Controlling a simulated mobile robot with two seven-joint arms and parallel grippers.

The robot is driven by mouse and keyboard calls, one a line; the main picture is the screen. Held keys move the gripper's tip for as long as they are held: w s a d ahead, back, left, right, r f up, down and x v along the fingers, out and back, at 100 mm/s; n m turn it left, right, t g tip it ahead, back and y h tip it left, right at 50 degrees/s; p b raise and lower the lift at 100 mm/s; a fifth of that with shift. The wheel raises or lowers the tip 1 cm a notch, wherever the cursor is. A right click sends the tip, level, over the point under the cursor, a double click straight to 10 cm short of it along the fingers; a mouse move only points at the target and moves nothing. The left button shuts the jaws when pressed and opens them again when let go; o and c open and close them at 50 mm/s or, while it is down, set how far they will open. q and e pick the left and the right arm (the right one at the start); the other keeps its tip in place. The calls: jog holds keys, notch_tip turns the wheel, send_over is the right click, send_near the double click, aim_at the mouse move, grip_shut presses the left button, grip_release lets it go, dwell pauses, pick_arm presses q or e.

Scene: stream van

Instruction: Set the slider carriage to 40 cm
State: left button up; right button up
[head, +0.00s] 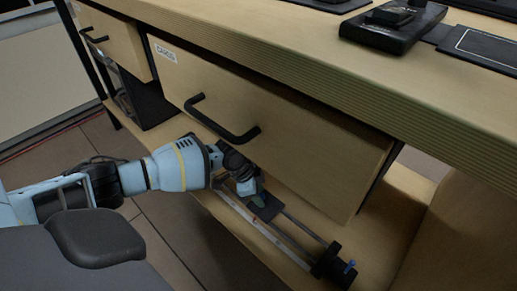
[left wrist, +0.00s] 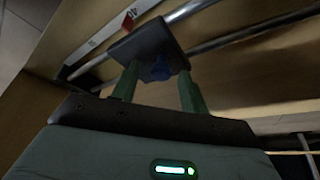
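The slider lies along the low shelf under the drawer in the head view, with two metal rails (head: 297,229). Its dark carriage (head: 265,207) also shows in the left wrist view (left wrist: 148,44), with a blue knob (left wrist: 160,70) on its near side. A red pointer (left wrist: 128,23) on the carriage is beside the "40" label of the white scale (left wrist: 105,34). My left gripper (head: 252,188) is at the carriage. Its green fingers (left wrist: 158,88) are apart on either side of the knob, with gaps visible. Fingertip contact with the carriage is unclear. My right gripper is not in view.
A wooden drawer (head: 290,130) with a black handle (head: 222,121) overhangs the slider close above my left gripper. Black devices (head: 392,27) lie on the worktop.

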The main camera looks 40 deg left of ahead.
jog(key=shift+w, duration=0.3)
pick_arm(q)
jog(key=shift+a+r, duration=0.1)
jog(key=shift+r, duration=0.25)
jog(key=p+v, duration=0.3)
jog(key=v, duration=0.4)
jog(key=shift+s+p, duration=0.15)
jog(key=shift+p, duration=0.15)
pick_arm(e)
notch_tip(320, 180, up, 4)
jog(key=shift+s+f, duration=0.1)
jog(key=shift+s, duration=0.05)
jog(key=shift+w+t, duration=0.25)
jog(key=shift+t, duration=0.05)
